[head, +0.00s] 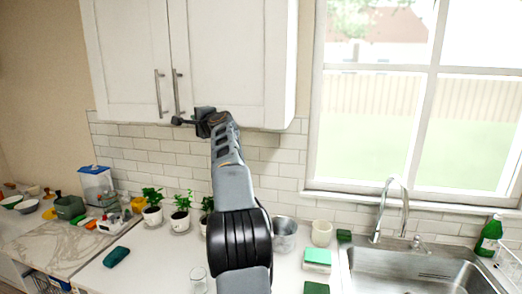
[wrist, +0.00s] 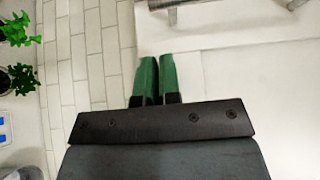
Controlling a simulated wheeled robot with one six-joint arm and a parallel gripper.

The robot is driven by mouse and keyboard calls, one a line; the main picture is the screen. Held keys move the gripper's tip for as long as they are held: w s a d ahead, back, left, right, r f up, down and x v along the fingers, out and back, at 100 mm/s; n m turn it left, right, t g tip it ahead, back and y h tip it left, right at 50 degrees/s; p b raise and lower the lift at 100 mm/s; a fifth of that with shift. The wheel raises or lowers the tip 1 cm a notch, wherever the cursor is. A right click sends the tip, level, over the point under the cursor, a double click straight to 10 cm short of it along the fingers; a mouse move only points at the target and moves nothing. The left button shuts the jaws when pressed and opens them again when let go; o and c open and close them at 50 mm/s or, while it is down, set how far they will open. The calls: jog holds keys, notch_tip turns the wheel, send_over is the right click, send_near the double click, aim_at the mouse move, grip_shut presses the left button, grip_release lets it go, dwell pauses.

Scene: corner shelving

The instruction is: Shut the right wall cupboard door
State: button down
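The right wall cupboard door (head: 222,60) is a white panel at the top of the head view, with a vertical bar handle (head: 177,92) near its left edge. It looks flush or nearly flush with the left door (head: 128,55); a small gap is hard to tell. My gripper (head: 180,121) is at the lower edge of the right door, just below its handle. In the wrist view its green fingers (wrist: 159,80) are close together with nothing visible between them. A metal handle (wrist: 172,12) shows beyond the fingertips, apart from them.
White wall tiles (head: 150,140) lie below the cupboard. Potted plants (head: 181,205) stand on the counter under it. A window (head: 400,110) is to the right, above the sink (head: 415,270) and tap (head: 392,205).

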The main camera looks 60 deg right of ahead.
jog(key=shift+s+d+f, duration=0.15)
jog(key=shift+d, duration=0.1)
jog(key=s+a+b, duration=0.2)
jog(key=a, duration=0.4)
jog(key=s+a+b, duration=0.3)
jog(key=a, duration=0.4)
jog(key=shift+a, duration=0.3)
